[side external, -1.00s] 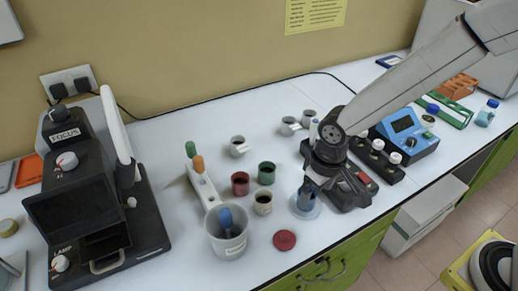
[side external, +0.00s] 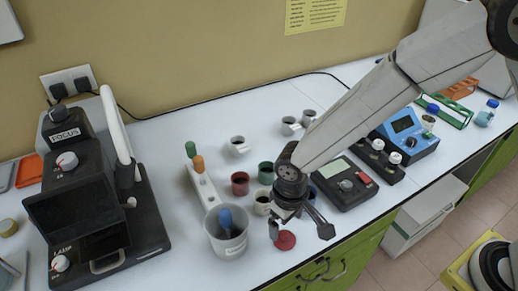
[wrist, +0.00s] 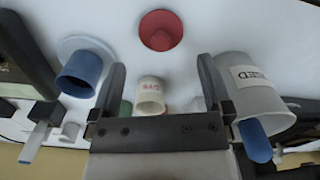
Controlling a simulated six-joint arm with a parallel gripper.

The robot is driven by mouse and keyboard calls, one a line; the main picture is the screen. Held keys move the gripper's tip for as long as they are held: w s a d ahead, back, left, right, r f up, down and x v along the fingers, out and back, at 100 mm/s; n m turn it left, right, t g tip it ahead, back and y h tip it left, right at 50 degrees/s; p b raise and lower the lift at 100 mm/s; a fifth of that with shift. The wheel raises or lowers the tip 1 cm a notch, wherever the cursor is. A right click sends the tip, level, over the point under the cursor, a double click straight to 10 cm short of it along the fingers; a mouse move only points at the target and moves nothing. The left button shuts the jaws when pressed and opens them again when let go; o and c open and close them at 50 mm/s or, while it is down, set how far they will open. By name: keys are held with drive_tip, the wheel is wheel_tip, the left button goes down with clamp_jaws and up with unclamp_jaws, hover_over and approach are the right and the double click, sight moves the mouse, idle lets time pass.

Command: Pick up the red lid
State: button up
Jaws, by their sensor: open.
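The red lid (side external: 284,241) lies on the white bench near its front edge, right of the white beaker. In the wrist view the red lid (wrist: 161,29) is a round disc with a raised centre, at the top middle. My gripper (side external: 300,228) is open above the bench, close to the lid, which shows between and behind the fingers. In the wrist view my gripper (wrist: 162,66) has its fingers spread, and the lid shows beyond the tips. Nothing is held.
A labelled white beaker (side external: 226,246) with a blue-topped item stands left of the lid. A red cup (side external: 240,183), a green cup (side external: 266,172) and a cream cup (side external: 262,203) stand behind.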

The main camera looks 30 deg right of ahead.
sight(285, 234)
drive_tip(key=shift+f, duration=2.65)
drive_tip(key=c, duration=1.1)
